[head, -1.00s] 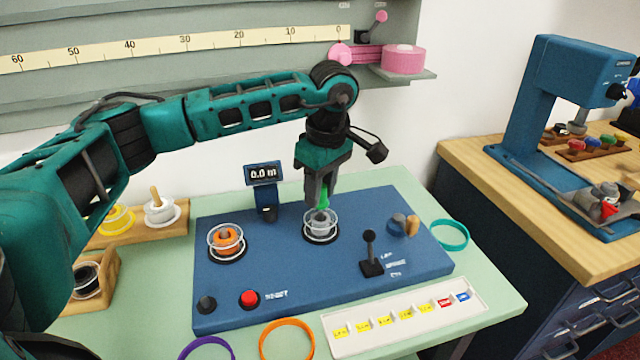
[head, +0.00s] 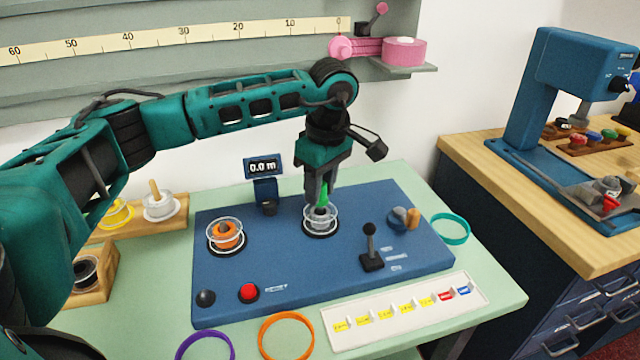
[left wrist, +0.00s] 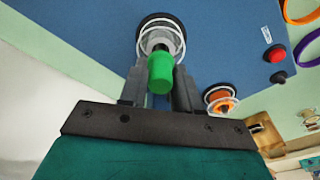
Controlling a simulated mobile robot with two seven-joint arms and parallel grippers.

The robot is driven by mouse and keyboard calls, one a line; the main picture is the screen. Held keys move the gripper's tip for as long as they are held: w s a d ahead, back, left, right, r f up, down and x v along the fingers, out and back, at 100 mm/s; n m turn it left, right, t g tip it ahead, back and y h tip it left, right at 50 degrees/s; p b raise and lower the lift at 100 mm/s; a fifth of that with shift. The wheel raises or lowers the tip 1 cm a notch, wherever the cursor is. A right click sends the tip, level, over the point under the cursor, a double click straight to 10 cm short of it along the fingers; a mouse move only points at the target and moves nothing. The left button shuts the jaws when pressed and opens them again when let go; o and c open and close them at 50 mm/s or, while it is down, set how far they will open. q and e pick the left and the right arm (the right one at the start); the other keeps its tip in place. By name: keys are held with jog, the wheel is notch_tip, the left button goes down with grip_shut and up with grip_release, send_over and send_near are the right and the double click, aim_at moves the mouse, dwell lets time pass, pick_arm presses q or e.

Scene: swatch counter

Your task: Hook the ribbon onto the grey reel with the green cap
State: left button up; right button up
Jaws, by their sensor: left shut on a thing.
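A green cap (head: 323,196) stands on the grey reel (head: 320,213), which sits between clear round flanges on the blue panel. My left gripper (head: 322,190) points straight down over this reel, shut on the cap. In the left wrist view the green cap (left wrist: 160,72) shows between the two fingers, with the grey reel just beyond it. An orange reel (head: 226,234) with clear flanges sits to the left on the panel. I cannot make out any ribbon running between the two reels. My right gripper is not in view.
The blue panel (head: 300,275) carries a black lever (head: 371,245), a red button (head: 249,292) and a display (head: 263,168) reading 0.0 m. Purple, orange and teal rings lie around it. A white label strip (head: 380,328) lies in front. A pink roll (head: 404,51) is on the shelf.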

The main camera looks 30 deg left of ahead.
pick_arm(q)
jog(key=shift+f+b, duration=0.6)
jog(key=shift+f, duration=0.45)
jog(key=o, duration=1.1)
jog(key=shift+r, duration=0.1)
notch_tip(320, 180, up, 7)
jog(key=p, duration=0.5)
